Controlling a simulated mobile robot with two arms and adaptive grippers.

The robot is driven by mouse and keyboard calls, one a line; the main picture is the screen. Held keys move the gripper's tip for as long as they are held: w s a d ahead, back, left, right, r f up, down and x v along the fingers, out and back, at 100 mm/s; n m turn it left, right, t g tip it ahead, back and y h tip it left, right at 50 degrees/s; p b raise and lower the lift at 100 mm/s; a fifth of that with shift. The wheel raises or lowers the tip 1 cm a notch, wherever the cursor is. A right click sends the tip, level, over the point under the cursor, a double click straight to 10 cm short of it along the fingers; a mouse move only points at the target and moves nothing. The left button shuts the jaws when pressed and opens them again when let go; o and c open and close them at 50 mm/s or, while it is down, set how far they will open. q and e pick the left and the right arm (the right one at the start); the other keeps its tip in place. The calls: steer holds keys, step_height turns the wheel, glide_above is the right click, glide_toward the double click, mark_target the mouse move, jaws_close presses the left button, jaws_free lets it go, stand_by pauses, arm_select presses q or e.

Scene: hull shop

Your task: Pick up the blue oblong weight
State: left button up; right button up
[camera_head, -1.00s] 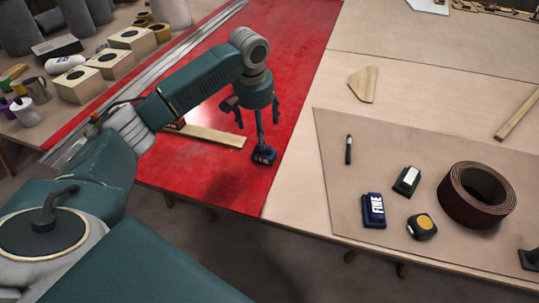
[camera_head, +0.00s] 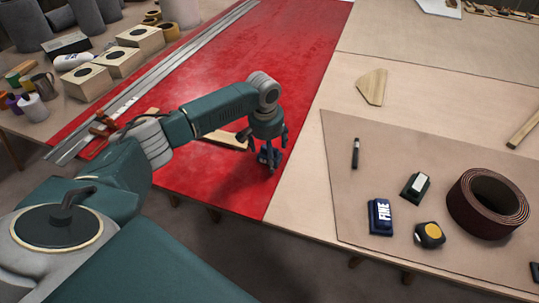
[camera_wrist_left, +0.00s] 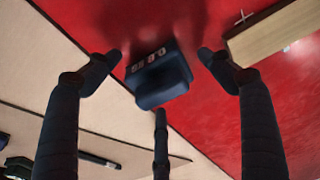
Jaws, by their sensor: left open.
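The blue oblong weight (camera_head: 268,157) sits on the red work surface (camera_head: 225,180), partly hidden by my left gripper's fingers. It is dark blue with pale marking on one face, seen more clearly in the left wrist view (camera_wrist_left: 160,80). My left gripper (camera_head: 265,147) is open, low over the weight. In the left wrist view, two fingers stand apart on either side of the weight and a third is at its near side. I cannot tell whether any finger touches it. My right gripper is not in view.
A wooden strip (camera_head: 222,138) lies left of the weight, close to my gripper. On the board at right are a blue FINE block (camera_head: 381,216), a tape measure (camera_head: 429,235), a brown roll (camera_head: 461,211) and a marker (camera_head: 355,153). Boxes stand at back left.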

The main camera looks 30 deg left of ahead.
arm_select(q)
steer(key=shift+f, duration=0.25)
steer(key=c, duration=2)
steer(key=shift+w+r, duration=0.15)
jaws_close()
